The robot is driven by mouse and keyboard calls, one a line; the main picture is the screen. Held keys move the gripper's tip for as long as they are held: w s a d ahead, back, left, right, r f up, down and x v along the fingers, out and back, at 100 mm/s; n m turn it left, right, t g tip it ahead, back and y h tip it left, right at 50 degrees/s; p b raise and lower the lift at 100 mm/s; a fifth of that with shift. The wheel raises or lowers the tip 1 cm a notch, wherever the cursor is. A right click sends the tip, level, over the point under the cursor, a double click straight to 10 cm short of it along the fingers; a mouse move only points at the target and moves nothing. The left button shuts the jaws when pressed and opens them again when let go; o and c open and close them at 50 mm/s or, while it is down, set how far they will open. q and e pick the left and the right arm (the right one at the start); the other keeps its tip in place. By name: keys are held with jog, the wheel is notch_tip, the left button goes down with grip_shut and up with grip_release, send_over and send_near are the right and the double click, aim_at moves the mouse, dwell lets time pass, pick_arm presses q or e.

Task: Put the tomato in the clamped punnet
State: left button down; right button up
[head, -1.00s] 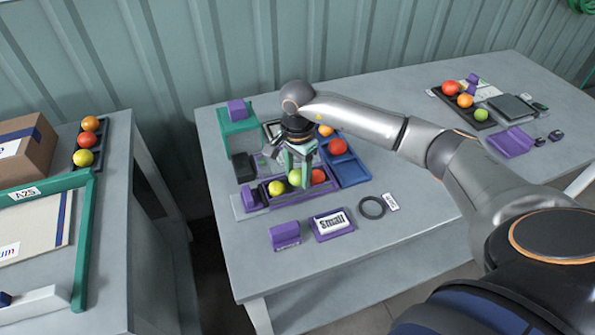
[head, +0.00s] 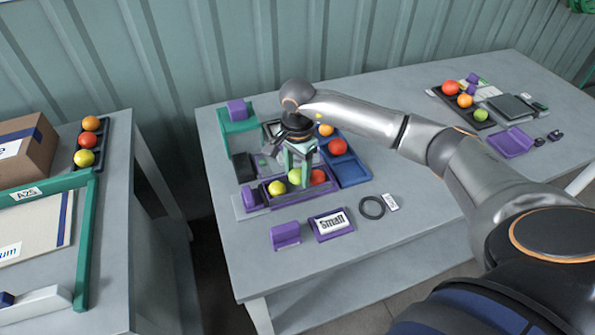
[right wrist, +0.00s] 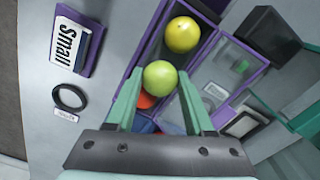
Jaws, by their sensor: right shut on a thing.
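A yellow-green tomato (head: 294,177) is between the fingers of my right gripper (head: 296,171), which is shut on it; in the right wrist view the tomato (right wrist: 160,77) sits between the green fingertips (right wrist: 159,84). It is over or in the long purple-rimmed punnet (head: 290,201); I cannot tell whether it touches the bottom. A yellow tomato (head: 276,187) lies in the punnet's left end, and it also shows in the right wrist view (right wrist: 182,34). A red tomato (head: 318,176) is to the right, partly hidden by the fingers in the wrist view. My left gripper is not in view.
A blue tray (head: 352,170) with a red tomato (head: 337,146) stands right of the punnet. The table's front right is clear.

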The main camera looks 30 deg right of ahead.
jog(key=shift+f, duration=0.2)
jog(key=o, duration=1)
jog(key=shift+w, duration=0.1)
jog(key=c, duration=0.3)
jog(key=shift+r, duration=0.2)
jog(key=shift+c, duration=0.2)
jog(key=shift+r+p, duration=2.1)
jog(key=shift+r, duration=1.25)
